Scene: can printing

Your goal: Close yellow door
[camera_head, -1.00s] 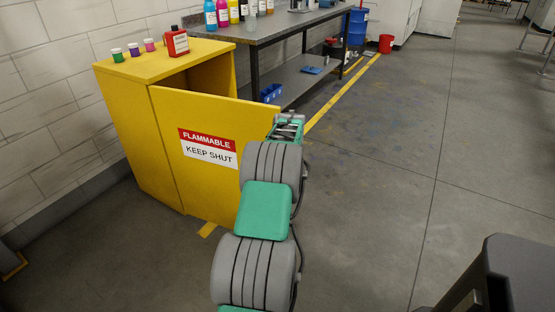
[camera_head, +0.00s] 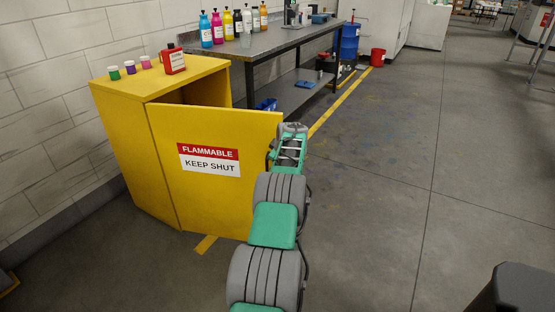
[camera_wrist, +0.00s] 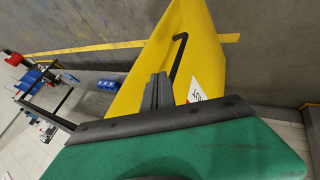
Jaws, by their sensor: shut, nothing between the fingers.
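The yellow cabinet (camera_head: 150,80) stands against the wall with its yellow door (camera_head: 215,190) ajar. The door is hinged at the left, and a dark gap shows above its top edge. It bears a red and white "FLAMMABLE KEEP SHUT" sign (camera_head: 208,160). In the wrist view the door (camera_wrist: 200,45) rises beyond my gripper (camera_wrist: 160,80), with a black bent handle (camera_wrist: 178,55) on it. My gripper's dark fingers are together and empty beside the door, near its free edge. In the head view my arm partly hides the door's right side; whether the fingers touch it I cannot tell.
A workbench (camera_head: 270,42) with several coloured bottles stands behind the cabinet, a blue bin (camera_head: 266,104) below it. A red container (camera_head: 173,62) and small jars stand on the cabinet. The grey floor (camera_head: 380,190) to the right is clear.

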